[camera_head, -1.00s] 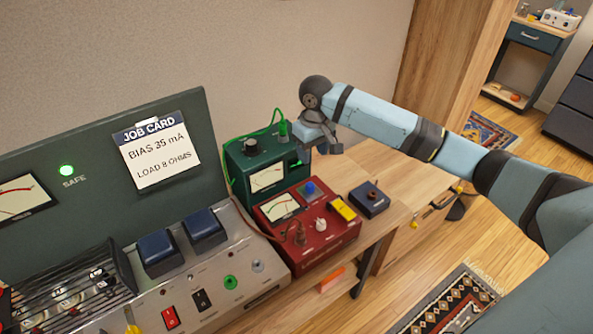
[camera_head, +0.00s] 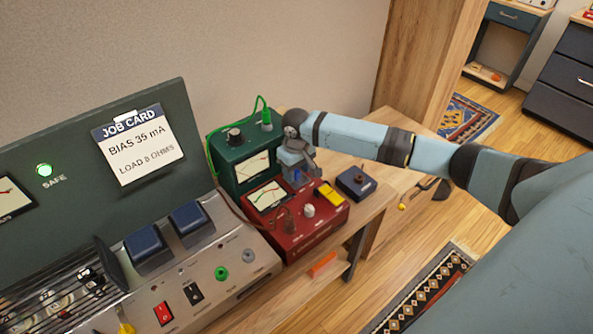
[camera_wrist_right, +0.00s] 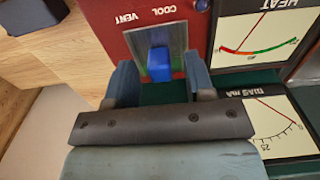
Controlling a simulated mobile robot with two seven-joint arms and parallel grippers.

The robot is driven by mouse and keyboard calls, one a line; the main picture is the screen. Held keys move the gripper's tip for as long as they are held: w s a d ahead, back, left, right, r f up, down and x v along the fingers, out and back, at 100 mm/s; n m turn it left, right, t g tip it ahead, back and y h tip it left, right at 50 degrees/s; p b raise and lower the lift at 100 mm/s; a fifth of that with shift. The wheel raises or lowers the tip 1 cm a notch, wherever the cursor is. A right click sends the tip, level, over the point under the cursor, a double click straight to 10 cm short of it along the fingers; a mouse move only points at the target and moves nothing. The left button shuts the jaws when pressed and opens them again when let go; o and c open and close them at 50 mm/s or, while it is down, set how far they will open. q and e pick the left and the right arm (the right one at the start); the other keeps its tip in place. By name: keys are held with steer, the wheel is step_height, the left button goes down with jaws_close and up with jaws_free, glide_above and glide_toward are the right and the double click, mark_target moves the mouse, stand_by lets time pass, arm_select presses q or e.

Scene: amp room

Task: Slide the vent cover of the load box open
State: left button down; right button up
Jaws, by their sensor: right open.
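The load box (camera_head: 325,222) is red, with a heat meter on top, and stands on the wooden bench. In the right wrist view its red top (camera_wrist_right: 110,30) carries the words COOL VENT beside a grey vent panel (camera_wrist_right: 177,38) with an upright blue tab (camera_wrist_right: 159,64). My right gripper (camera_head: 296,173) is over the back part of the load box. In the wrist view its open fingers (camera_wrist_right: 160,72) lie on either side of the blue tab, with gaps showing. I cannot tell how far the vent is uncovered. My left gripper is not in view.
A green meter box (camera_head: 222,150) with a green cable stands directly behind the load box. A yellow switch (camera_head: 328,194) is close to my gripper, and a small dark box (camera_head: 356,183) sits right of it. The metal amp chassis (camera_head: 215,260) is at left.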

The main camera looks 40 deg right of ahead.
steer(key=shift+f, duration=0.25)
jaws_close()
steer(key=shift+d+r, duration=0.15)
steer(key=shift+d, duration=0.05)
steer(key=d+p, duration=0.2)
steer(key=d, duration=0.1)
steer(key=d+p, duration=0.2)
steer(key=shift+w+d, duration=0.1)
steer(key=shift+w, duration=0.15)
steer(key=shift+d, duration=0.2)
